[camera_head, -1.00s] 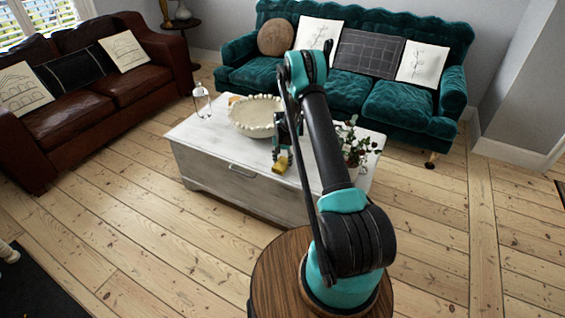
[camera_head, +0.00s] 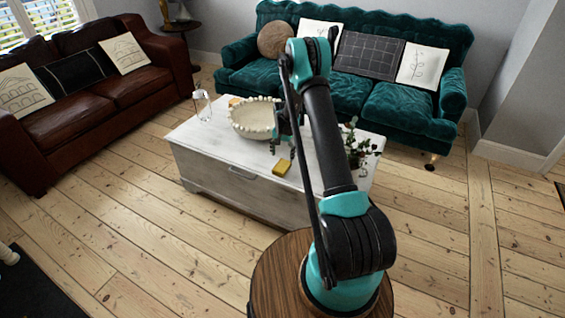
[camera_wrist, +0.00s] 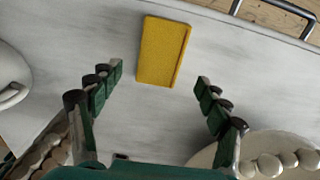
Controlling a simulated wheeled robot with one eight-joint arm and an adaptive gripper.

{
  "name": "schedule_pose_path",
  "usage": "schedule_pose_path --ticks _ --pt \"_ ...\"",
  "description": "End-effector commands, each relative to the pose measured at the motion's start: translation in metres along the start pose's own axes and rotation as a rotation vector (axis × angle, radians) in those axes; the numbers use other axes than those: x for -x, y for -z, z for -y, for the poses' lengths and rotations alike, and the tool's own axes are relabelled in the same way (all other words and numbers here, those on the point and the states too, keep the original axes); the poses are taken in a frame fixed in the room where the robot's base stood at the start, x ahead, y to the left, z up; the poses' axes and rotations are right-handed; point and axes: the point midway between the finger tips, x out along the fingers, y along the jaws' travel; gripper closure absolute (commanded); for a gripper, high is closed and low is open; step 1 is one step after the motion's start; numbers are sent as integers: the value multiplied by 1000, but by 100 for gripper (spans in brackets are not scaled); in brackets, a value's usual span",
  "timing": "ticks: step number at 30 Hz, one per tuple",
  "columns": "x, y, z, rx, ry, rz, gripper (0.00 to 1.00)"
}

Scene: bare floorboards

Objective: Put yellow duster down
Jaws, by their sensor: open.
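The yellow duster (camera_head: 282,167) lies flat on the white chest-like table (camera_head: 225,160), near its front edge. In the wrist view the duster (camera_wrist: 163,51) is a yellow rectangle on the pale table top (camera_wrist: 80,30). My gripper (camera_head: 285,147) is above the table, just behind and over the duster. In the wrist view my gripper (camera_wrist: 158,80) has its two fingers wide apart with nothing between the tips. The duster lies beyond the fingertips, apart from both.
A cream scalloped bowl (camera_head: 252,119) stands left of my gripper. A glass bottle (camera_head: 202,104) stands at the table's left end. A leafy plant (camera_head: 358,150) is at the right, partly behind my arm. Sofas stand behind and left.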

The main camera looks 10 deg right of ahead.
Motion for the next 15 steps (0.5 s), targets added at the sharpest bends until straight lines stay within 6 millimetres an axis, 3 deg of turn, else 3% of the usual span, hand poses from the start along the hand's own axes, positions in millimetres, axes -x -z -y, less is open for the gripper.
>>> schedule_pose_path --ticks 6,15 --pt "41 0 0 0 0 0 23" --pt "71 -3 -4 9 4 -5 23"
